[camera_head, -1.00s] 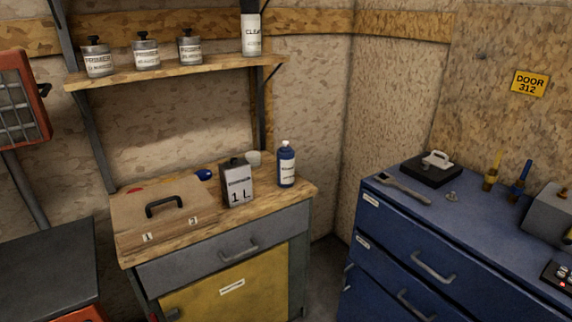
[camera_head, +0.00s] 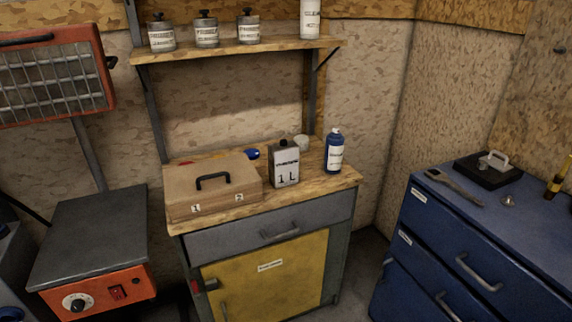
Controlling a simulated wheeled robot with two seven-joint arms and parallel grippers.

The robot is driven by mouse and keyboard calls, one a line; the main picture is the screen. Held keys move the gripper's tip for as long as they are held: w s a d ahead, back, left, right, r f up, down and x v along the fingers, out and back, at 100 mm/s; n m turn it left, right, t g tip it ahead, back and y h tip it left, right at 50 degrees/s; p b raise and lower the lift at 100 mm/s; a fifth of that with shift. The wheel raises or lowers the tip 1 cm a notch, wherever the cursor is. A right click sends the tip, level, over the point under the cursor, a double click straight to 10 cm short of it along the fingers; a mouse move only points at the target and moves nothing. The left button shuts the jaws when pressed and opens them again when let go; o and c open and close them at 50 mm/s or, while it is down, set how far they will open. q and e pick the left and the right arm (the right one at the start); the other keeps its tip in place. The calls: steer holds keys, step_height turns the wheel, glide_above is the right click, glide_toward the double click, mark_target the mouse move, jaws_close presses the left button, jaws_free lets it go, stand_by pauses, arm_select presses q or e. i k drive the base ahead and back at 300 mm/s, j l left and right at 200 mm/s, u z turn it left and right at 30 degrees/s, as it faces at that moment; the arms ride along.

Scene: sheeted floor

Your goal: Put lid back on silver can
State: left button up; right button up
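A silver-grey rectangular can (camera_head: 285,169) marked "1 L" stands upright on the wooden top of the cabinet, between a box and a blue bottle. Its top looks dark, and I cannot tell whether its opening is covered. A small silvery knob-like piece (camera_head: 508,201) lies on the blue drawer cabinet at the right; I cannot tell whether it is a lid. Several small grey cans with black tops, such as the left one (camera_head: 161,35), stand on the wall shelf. Neither of my grippers is in view.
A wrench (camera_head: 453,187) lies on the blue cabinet (camera_head: 470,224). An orange-and-black unit (camera_head: 92,240) stands at the left.

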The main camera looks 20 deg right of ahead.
mark_target(284, 156)
steer(key=i+l+z, duration=0.1)
steer(key=l+z, duration=0.15)
steer(key=l, duration=0.2)
steer(key=i+l+z, duration=0.1)
steer(key=l+z, duration=0.15)
steer(key=l, duration=0.2)
steer(key=i+l+u, duration=0.1)
steer(key=i, duration=0.3)
steer(key=i+l+u, duration=0.15)
steer(key=i, duration=0.3)
steer(key=i+l+u, duration=0.1)
steer(key=i, duration=0.3)
steer(key=i+l+u, duration=0.15)
steer(key=i+l, duration=0.2)
steer(key=k+j+u, duration=0.15)
steer(key=k+j+z, duration=0.2)
steer(key=i+l+u, duration=0.1)
steer(key=i+l, duration=0.05)
steer(key=i, duration=0.05)
